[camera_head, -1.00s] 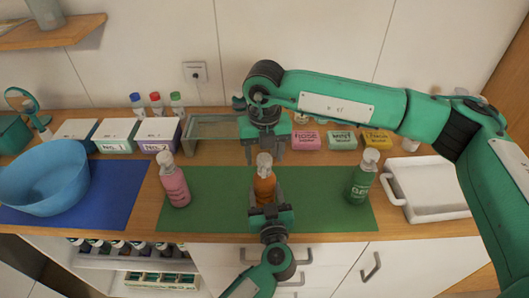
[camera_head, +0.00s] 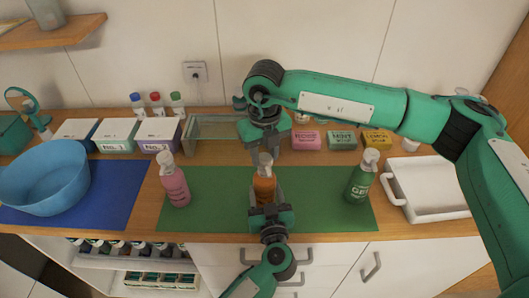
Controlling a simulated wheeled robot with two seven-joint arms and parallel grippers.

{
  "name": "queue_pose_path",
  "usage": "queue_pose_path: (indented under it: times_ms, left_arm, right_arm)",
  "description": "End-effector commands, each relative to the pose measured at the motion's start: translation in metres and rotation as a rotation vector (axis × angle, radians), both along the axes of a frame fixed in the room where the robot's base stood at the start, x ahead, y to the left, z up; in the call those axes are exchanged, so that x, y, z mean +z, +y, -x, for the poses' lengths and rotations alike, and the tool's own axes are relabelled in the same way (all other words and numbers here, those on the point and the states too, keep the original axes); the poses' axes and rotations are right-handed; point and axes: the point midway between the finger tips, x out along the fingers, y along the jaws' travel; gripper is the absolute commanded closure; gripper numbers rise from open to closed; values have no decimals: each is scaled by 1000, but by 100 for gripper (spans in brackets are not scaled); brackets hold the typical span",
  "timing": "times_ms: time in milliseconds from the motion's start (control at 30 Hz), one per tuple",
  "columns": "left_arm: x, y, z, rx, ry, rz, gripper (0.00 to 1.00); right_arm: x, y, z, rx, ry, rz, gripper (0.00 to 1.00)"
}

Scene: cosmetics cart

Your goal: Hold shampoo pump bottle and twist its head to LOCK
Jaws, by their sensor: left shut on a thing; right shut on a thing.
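An orange pump bottle (camera_head: 264,188) with a pale grey head (camera_head: 265,163) stands upright on the green mat (camera_head: 315,205). My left gripper (camera_head: 265,204) is shut around the lower part of its body from the front and hides that part. My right gripper (camera_head: 265,156) comes down from above and behind, and is shut on the pump head. The fingertips cover part of the head, so which way its spout points cannot be told. A pink pump bottle (camera_head: 175,186) stands at the mat's left end and a green one (camera_head: 358,183) at its right end.
A blue bowl (camera_head: 45,185) stands on the blue mat (camera_head: 110,200) at left. Several labelled boxes (camera_head: 115,140) and coloured-cap bottles are behind it. A white tray (camera_head: 430,200) is at right. Small pink, green and yellow boxes (camera_head: 342,141) line the back.

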Motion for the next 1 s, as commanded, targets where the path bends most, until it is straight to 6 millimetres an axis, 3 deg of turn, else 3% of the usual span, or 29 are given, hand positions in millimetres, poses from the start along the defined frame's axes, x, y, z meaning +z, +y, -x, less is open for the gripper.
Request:
queue_pose_path:
  times_ms: [1000]
  left_arm:
    - [-1,0,0,0,1,0,77]
  right_arm:
    - [0,0,0,947,-1,1,88]
